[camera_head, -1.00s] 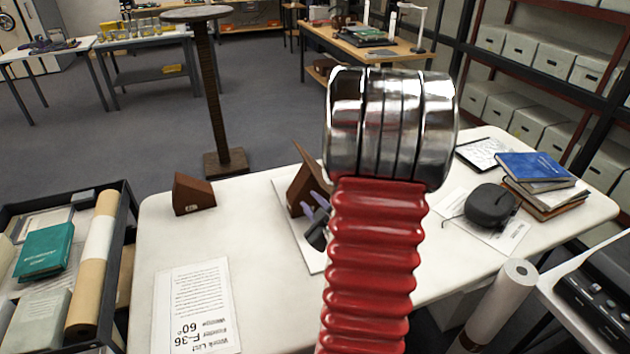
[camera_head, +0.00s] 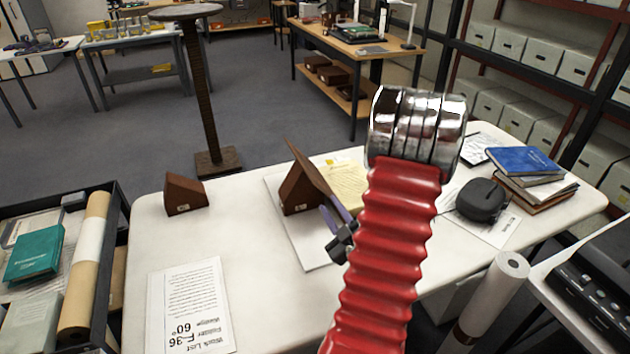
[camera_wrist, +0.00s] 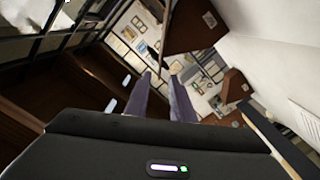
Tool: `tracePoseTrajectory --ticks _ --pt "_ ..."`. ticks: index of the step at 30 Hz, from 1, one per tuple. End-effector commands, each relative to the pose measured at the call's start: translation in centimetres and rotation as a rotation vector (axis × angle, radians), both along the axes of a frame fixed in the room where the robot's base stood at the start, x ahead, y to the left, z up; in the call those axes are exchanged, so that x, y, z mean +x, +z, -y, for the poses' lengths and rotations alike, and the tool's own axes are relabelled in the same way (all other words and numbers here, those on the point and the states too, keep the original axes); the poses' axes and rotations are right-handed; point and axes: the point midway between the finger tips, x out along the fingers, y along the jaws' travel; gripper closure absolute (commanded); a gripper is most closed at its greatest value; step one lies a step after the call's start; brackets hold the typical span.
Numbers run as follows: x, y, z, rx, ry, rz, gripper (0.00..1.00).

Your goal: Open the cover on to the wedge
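A brown wedge (camera_head: 298,193) with a small white label stands on a pale board (camera_head: 312,252) on the white table. A thin brown cover (camera_head: 312,167) slants up to the left against this wedge, its top edge rising above it. A yellowish sheet (camera_head: 346,183) lies to its right. Whether the cover rests fully on the wedge cannot be told. My gripper (camera_head: 331,213) has purple fingers, just right of the wedge and low over the board. In the wrist view the fingers (camera_wrist: 161,72) are apart with nothing between them. A second brown wedge (camera_head: 184,194) stands farther left.
A printed work list (camera_head: 190,300) lies at the table's front left. A black case (camera_head: 482,200) and stacked books (camera_head: 530,165) are on the right. A cart (camera_head: 122,205) stands left, a rolled sheet (camera_head: 500,285) front right. The table between wedge and work list is clear.

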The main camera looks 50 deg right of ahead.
Motion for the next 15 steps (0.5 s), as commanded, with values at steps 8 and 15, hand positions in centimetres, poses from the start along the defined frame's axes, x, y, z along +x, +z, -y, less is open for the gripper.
tracePoseTrajectory --ticks 8,15 --pt "3.1 0.0 1.7 -0.001 0.003 0.0 0.78" --pt "6.3 0.0 3.6 0.0 0.002 0.001 0.78"
